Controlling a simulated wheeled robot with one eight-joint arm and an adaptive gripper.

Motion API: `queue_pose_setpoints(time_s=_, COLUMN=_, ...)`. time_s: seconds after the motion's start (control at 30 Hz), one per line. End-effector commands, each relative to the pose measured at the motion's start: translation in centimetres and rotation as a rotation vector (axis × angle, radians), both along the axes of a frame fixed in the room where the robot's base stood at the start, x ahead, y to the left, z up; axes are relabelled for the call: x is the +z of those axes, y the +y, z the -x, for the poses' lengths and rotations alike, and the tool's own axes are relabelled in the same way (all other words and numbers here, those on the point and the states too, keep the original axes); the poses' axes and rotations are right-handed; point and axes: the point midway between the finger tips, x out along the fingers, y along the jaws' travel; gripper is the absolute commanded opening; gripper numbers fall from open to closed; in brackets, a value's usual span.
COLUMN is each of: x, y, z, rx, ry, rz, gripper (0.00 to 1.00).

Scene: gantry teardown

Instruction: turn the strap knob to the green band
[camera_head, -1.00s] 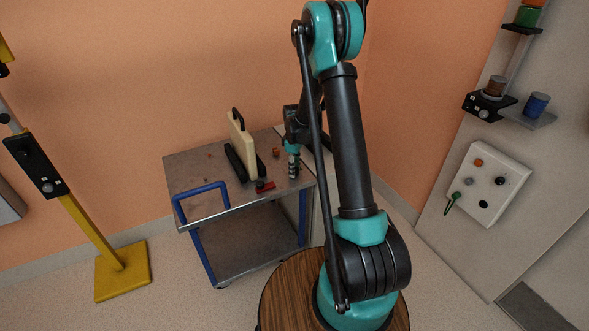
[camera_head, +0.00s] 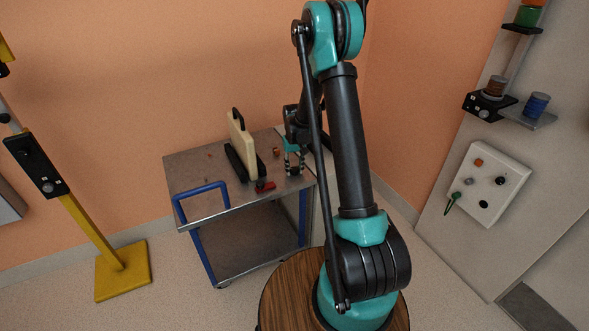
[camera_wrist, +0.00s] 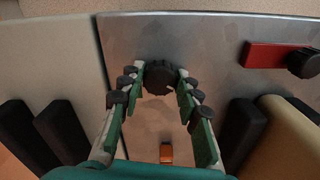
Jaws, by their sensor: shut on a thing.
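In the wrist view my gripper (camera_wrist: 161,82) is shut on a round black ridged knob (camera_wrist: 160,76), which sits between the fingertips just over the grey metal cart top. In the head view my gripper (camera_head: 294,172) reaches down to the right part of the cart top (camera_head: 195,170); the held knob is too small to tell there. No mark naming it as the strap knob shows. No green band can be made out on or around it.
A red block (camera_wrist: 275,55) with a black knob lies beside my gripper; the head view shows the red block (camera_head: 265,187) too. A cream panel (camera_head: 241,140) stands in black holders. A small orange piece (camera_wrist: 166,153) lies nearby. A yellow stand (camera_head: 97,238) is left, a control box (camera_head: 488,180) right.

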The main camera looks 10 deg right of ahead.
Motion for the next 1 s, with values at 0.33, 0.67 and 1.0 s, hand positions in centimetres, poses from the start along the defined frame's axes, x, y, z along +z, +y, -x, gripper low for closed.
queue_pose_setpoints(time_s=0.33, x=0.02, y=0.05, z=-0.07, rx=-0.329, ry=-0.001, rz=0.000, gripper=0.04)
queue_pose_setpoints(time_s=0.67, x=0.02, y=0.08, z=-0.09, rx=-0.642, ry=-0.001, rz=0.000, gripper=0.04)
queue_pose_setpoints(time_s=1.0, x=0.02, y=0.10, z=-0.11, rx=-0.964, ry=-0.001, rz=-0.001, gripper=0.04)
